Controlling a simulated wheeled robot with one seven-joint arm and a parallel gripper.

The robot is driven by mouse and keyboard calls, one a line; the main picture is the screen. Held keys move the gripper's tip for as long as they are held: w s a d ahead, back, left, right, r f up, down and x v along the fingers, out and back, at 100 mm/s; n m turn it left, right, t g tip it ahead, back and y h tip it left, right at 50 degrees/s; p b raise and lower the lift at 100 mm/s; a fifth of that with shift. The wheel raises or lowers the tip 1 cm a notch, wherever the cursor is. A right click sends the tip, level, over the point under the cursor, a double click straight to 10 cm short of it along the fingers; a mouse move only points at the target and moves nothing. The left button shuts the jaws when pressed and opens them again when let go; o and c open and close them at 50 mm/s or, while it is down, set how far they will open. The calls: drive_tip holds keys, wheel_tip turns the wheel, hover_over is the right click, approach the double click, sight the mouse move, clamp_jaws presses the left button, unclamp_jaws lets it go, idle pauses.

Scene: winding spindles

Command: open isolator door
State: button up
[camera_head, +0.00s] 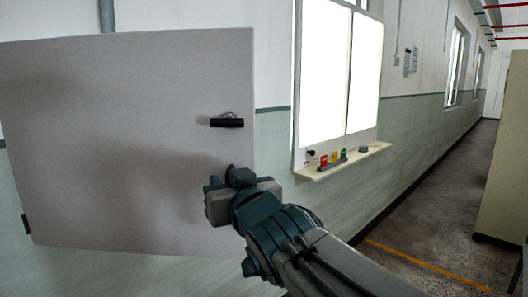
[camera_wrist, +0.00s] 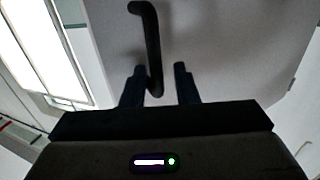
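The isolator door (camera_head: 120,110) is a large pale grey panel on the left in the head view, with a dark hinge piece at its lower left edge. A short black handle (camera_head: 227,122) sits near its right edge. In the wrist view the handle (camera_wrist: 152,40) is a bent black bar whose lower end shows between my two dark fingers. My gripper (camera_head: 222,182) is in front of the door, below the handle in the head view. In the wrist view my gripper (camera_wrist: 160,85) is open, with gaps beside the bar. Whether the fingers touch the handle cannot be told.
A tall beige cabinet (camera_head: 503,150) stands at the far right. The floor (camera_head: 440,210) between is clear, with a yellow line.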

sight(229, 145)
drive_tip(key=r, duration=0.4)
drive_tip(key=shift+w+d+r, duration=0.1)
drive_tip(key=shift+w+d, duration=0.05)
drive_tip(key=shift+d, duration=0.15)
drive_tip(key=shift+s+d+r+p, duration=0.25)
drive_tip(key=shift+d+r+p, duration=0.1)
drive_tip(key=shift+d+r, duration=0.4)
drive_tip(key=s+d+r, duration=0.1)
drive_tip(key=d+r, duration=0.3)
drive_tip(key=d, duration=0.5)
drive_tip(key=shift+s+d, duration=0.15)
drive_tip(key=shift+s, duration=0.2)
drive_tip(key=shift+d+r, duration=0.1)
